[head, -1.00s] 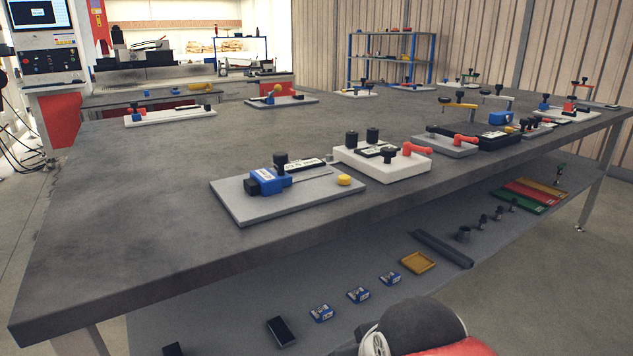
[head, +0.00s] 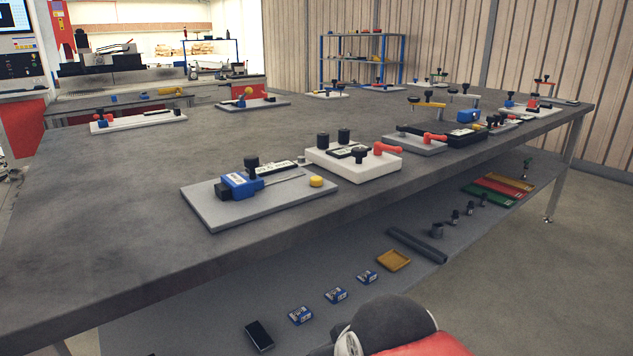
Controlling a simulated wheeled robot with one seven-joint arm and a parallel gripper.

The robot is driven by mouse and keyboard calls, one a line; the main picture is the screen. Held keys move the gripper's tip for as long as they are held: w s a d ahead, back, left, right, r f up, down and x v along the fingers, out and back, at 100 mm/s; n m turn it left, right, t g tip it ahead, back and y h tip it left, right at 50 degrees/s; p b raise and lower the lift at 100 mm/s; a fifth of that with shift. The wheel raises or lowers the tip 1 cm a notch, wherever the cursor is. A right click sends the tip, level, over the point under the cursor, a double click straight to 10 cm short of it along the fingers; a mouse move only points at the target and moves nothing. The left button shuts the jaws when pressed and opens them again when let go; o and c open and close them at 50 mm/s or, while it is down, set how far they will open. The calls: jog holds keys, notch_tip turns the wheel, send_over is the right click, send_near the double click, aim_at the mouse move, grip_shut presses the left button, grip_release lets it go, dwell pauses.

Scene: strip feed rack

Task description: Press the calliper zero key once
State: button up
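I cannot make out for certain which thing is the calliper, and its zero key is too small to tell. The nearest fixture is a grey plate (head: 215,213) at the bench's front edge. On it sit a blue block (head: 240,185) with a dark end, a thin metal bar (head: 284,179) running right from it, a black knob (head: 251,163) and a round yellow button (head: 316,181). My gripper is out of view; only a dark rounded part of my arm with a red part shows at the bottom.
A white block fixture (head: 349,167) with black knobs and a red handle stands to the right; more fixtures line the grey bench (head: 110,240). The bench's front left is clear. The shelf below (head: 190,310) holds small blue boxes and a yellow tray (head: 394,261).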

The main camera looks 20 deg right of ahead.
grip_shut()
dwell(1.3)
